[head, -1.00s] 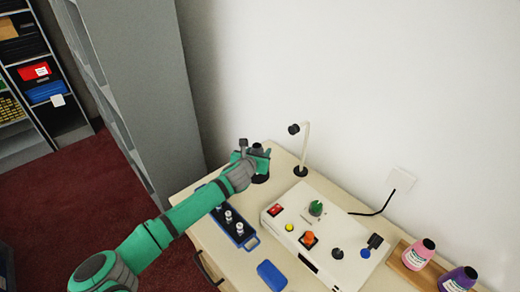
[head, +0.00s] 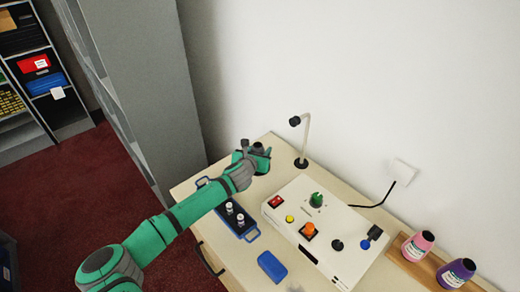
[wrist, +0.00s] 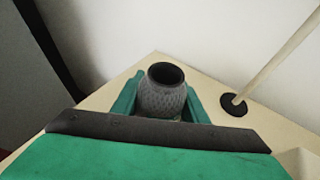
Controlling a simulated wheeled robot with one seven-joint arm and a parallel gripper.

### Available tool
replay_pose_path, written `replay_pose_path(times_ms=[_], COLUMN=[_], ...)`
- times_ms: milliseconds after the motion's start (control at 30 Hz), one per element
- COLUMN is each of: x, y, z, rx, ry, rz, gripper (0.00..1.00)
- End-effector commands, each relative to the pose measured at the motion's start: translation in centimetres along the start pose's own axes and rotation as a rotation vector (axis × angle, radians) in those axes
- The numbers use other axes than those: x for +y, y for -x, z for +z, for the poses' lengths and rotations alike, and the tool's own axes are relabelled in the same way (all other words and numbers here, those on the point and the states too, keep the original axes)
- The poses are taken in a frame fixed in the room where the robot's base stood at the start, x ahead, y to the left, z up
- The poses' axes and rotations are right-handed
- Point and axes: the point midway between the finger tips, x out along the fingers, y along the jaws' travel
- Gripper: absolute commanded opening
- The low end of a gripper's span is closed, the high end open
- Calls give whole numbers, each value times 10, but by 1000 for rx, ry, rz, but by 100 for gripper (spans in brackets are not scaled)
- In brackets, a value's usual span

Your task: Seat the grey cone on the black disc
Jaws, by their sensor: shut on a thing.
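The grey cone (wrist: 163,97) has a ribbed, textured side and a dark open top. It stands upright between the green fingers of my gripper (wrist: 160,103), which is shut on it. In the head view my gripper (head: 257,158) is over the back left corner of the counter, and the cone's dark top (head: 259,147) shows there. A dark shape shows just under the gripper in the head view; I cannot tell whether it is the black disc. The cone's lower end is hidden in the wrist view, so its contact below cannot be told.
A thin lamp (head: 306,135) on a round black base (head: 301,163) stands right of my gripper. A white control box (head: 322,226), a blue tray (head: 249,238) with small bottles and a blue block (head: 272,266) are nearer. A grey cabinet (head: 150,90) stands left.

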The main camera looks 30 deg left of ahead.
Motion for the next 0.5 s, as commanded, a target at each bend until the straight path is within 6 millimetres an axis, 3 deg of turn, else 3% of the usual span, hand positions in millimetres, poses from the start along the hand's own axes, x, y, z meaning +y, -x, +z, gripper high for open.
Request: replay_pose_path(times_ms=[467,500], x=[2,2], y=[0,0], z=[0,0], rx=[0,0], ry=[0,0], rz=[2,2], gripper=[15,49])
